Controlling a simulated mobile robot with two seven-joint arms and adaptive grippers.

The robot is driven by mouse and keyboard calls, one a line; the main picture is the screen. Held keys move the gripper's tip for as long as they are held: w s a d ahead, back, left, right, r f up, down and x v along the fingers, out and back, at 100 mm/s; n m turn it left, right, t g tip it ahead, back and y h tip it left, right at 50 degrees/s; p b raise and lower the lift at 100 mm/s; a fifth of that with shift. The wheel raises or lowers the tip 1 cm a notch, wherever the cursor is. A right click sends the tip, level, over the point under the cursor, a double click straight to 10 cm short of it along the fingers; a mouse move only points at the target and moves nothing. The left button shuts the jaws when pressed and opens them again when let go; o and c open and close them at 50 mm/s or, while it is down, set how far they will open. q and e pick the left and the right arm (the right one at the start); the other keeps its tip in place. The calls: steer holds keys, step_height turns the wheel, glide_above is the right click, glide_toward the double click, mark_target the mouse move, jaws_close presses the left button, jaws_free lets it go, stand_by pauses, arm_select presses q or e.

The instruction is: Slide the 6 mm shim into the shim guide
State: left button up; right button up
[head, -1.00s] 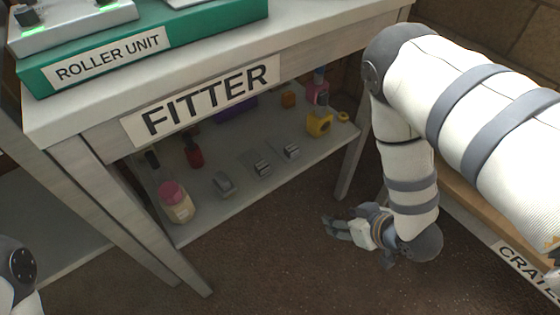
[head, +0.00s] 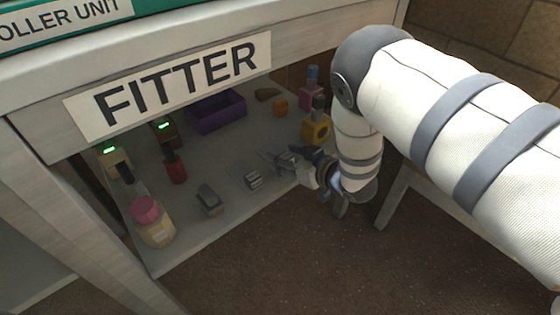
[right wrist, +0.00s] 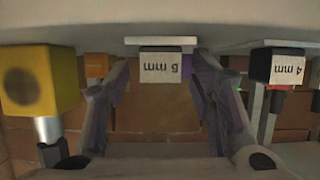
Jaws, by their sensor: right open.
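My right gripper (head: 281,162) reaches over the front right part of the fitter's lower shelf and is open. In the right wrist view, which is upside down, a small block labelled "6 mm" (right wrist: 160,67) shows between the two spread fingers, with gaps on both sides. In the head view that block is mostly hidden by the gripper. Another block labelled "4 mm" (right wrist: 278,68) is to the right in the wrist view; it stands left of the gripper in the head view (head: 254,180). I cannot make out the shim guide for certain. My left gripper is out of view.
A grey block (head: 209,200) lies further left on the shelf (head: 190,236). A yellow bottle (head: 316,130) stands close beside the gripper. A pink-capped jar (head: 151,221), red bottle (head: 174,165) and purple bin (head: 216,112) are also there. The FITTER-labelled tabletop edge (head: 175,80) overhangs the shelf.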

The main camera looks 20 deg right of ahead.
steer(key=shift+r, duration=0.1)
jaws_close()
